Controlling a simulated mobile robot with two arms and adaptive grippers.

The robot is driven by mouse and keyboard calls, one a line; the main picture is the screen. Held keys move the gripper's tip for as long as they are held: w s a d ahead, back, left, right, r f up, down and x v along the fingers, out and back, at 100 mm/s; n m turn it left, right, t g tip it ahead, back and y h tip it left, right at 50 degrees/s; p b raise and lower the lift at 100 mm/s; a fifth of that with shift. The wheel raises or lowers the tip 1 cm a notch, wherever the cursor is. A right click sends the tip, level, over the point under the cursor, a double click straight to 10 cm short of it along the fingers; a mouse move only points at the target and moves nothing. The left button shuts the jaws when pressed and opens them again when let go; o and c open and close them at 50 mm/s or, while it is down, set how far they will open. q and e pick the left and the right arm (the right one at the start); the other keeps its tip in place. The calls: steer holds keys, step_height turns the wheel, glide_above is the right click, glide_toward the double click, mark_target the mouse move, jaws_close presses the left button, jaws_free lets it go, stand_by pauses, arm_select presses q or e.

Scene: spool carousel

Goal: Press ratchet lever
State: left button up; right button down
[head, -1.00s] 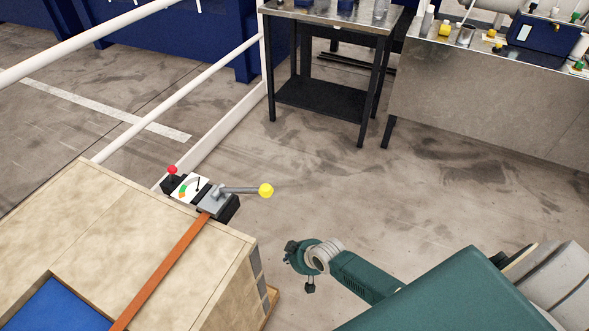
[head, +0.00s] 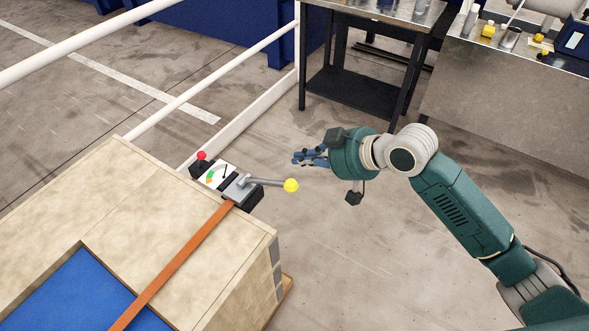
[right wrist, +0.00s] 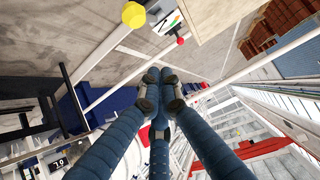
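The ratchet lever is a grey bar (head: 263,181) ending in a yellow knob (head: 291,185). It sticks out to the right from a grey and black ratchet body (head: 241,189) at the corner of a wooden crate (head: 195,175). An orange strap (head: 180,262) runs from the ratchet across the crate. My right gripper (head: 297,160) is just beyond the knob in the head view, apart from it, pointing left. Its blue fingers meet at the tips (right wrist: 158,78) with nothing between them. In the right wrist view the yellow knob (right wrist: 134,15) is at the top. My left gripper is out of view.
A dial gauge (head: 217,176) and a red knob (head: 201,155) sit beside the ratchet. White rails (head: 215,85) run behind the crate. A dark workbench (head: 362,88) and a bench with parts (head: 500,105) stand farther back. The floor right of the crate is clear.

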steer(key=shift+s+r, duration=0.1)
steer(key=p, duration=0.2)
glide_above(288, 180)
steer(key=w+a, duration=0.2)
steer(key=f, duration=0.5)
steer(key=shift+w+a+f, duration=0.15)
steer(key=shift+w+f, duration=0.05)
steer(key=shift+f, duration=0.05)
steer(key=shift+s+d+f+p, duration=0.4)
steer(key=shift+f+p, duration=0.05)
steer(key=shift+f, duration=0.1)
steer(key=shift+s+d+f+p, duration=0.35)
steer(key=shift+f+p, duration=0.05)
steer(key=shift+f, duration=0.15)
steer(key=shift+s+d+f, duration=0.2)
steer(key=shift+s+d, duration=0.15)
steer(key=shift+s, duration=0.05)
steer(key=shift+f, duration=0.1)
steer(key=shift+w+a, duration=0.1)
